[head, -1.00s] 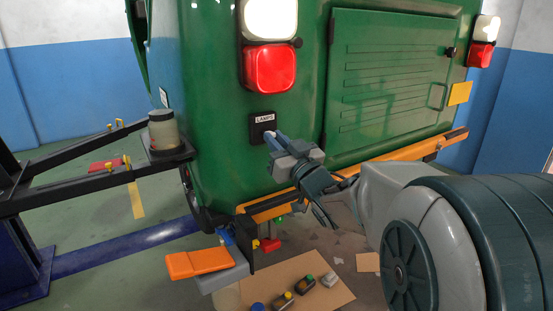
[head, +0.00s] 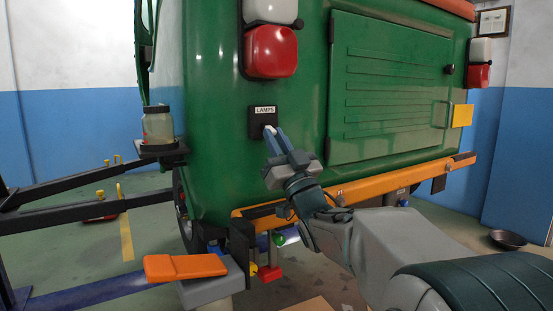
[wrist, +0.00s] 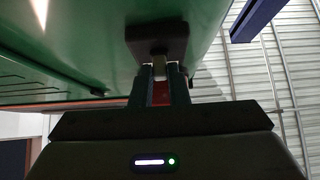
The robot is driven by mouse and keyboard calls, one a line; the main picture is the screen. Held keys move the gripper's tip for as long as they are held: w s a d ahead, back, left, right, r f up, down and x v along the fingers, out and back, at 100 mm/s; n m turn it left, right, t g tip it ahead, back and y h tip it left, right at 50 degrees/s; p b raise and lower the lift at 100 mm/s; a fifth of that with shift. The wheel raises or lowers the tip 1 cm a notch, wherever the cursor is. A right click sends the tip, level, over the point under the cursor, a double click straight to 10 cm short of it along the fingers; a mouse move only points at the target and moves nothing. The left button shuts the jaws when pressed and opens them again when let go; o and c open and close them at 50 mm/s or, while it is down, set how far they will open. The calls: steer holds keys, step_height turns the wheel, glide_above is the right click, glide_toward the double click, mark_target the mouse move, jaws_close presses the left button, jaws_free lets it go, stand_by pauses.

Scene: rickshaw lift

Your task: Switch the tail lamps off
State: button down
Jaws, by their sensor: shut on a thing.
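The black lamp switch box (head: 261,122), labelled LAMPS, is on the green rear panel of the rickshaw (head: 225,150). My gripper (head: 270,131) reaches its lower edge from the front. In the wrist view my two fingers (wrist: 160,72) are shut on a small pale switch lever (wrist: 161,64) under the dark box. In the head view the fingers hide the lever. The left tail lamp (head: 270,52) is dull red below a greyish white lens (head: 270,11). The right tail lamp (head: 479,77) also looks dull. No lamp glows.
An orange bumper (head: 360,188) runs below my gripper. An orange block (head: 185,267) sits on a grey piece at lower left. A black lift arm (head: 75,189) holds a jar (head: 157,125) at left. A dark bowl (head: 507,239) lies on the floor at right.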

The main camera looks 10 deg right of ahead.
steer(key=shift+w+f+t+b, duration=0.1)
steer(key=shift+f+t+b, duration=0.15)
steer(key=shift+b, duration=0.7)
steer(key=c, duration=1.4)
jaws_free()
steer(key=p+v, duration=0.1)
steer(key=v, duration=1.2)
steer(key=shift+s+f, duration=0.2)
steer(key=shift+f, duration=0.15)
steer(key=shift+r, duration=0.1)
